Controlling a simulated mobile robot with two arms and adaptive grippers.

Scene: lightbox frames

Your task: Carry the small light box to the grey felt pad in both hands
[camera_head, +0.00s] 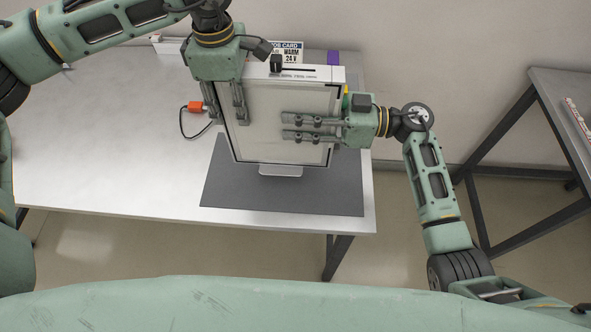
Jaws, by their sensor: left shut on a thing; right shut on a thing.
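The small light box (268,110) is a pale panel with a thin frame, held tilted with its face towards me. It is over the grey felt pad (228,185), which lies at the front right of the white table; I cannot tell whether its lower edge touches the pad. A slider strip with a black knob runs along its top. My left gripper (241,112) is shut on the light box at its left side, fingers pointing down. My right gripper (290,128) is shut on it at its right side, fingers pointing left.
An orange plug (197,107) on a dark cable lies left of the light box. A printed card (290,52) and a purple item (333,58) are behind it. The table's left part (100,140) is largely clear. A second table (562,90) stands at the right.

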